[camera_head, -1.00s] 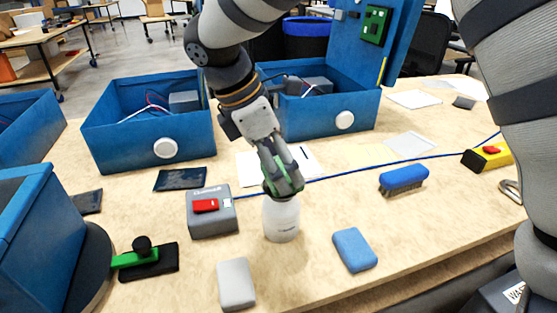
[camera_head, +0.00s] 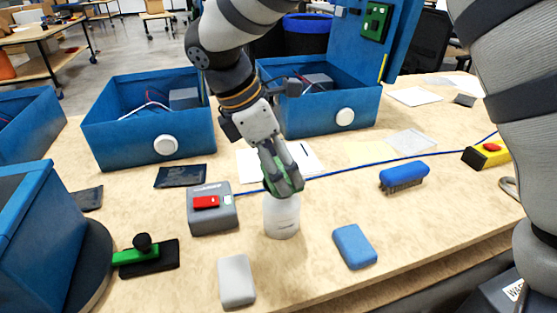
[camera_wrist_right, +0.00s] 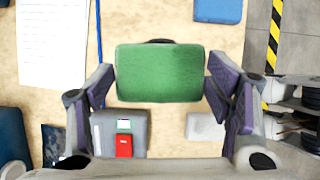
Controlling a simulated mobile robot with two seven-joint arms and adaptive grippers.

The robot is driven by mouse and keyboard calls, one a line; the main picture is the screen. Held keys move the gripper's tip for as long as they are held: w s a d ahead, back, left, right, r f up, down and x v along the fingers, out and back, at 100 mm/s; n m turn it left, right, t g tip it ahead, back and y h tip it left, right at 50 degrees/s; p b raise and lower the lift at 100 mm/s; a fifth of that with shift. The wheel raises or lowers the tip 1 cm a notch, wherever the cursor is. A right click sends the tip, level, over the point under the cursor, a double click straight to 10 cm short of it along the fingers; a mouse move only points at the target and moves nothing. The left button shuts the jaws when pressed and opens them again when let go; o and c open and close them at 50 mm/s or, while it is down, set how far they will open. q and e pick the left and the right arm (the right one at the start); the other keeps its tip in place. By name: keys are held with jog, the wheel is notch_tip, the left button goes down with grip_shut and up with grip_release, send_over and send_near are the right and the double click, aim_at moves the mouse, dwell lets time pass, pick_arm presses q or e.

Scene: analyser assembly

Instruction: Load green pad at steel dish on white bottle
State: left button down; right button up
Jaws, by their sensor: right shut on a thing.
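The white bottle (camera_head: 282,218) stands upright on the table in the head view. My right gripper (camera_head: 284,185) points down from above, directly over the bottle's top. It is shut on the green pad (camera_wrist_right: 160,73), which spans between both fingers in the right wrist view; only a little green shows between the fingers in the head view. The pad sits at the bottle's top, but I cannot tell whether it touches. I cannot make out the steel dish; the gripper and pad cover that spot. My left gripper is not in view.
A grey box with a red switch (camera_head: 212,222) stands close left of the bottle. A blue block (camera_head: 354,246), a grey block (camera_head: 236,282) and a blue brush (camera_head: 404,177) lie around it. Blue open boxes (camera_head: 150,125) stand behind. A blue cable (camera_head: 345,173) crosses the table.

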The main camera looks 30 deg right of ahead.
jog(key=shift+f, duration=0.55)
dwell(0.7)
jog(key=shift+r, duration=3.55)
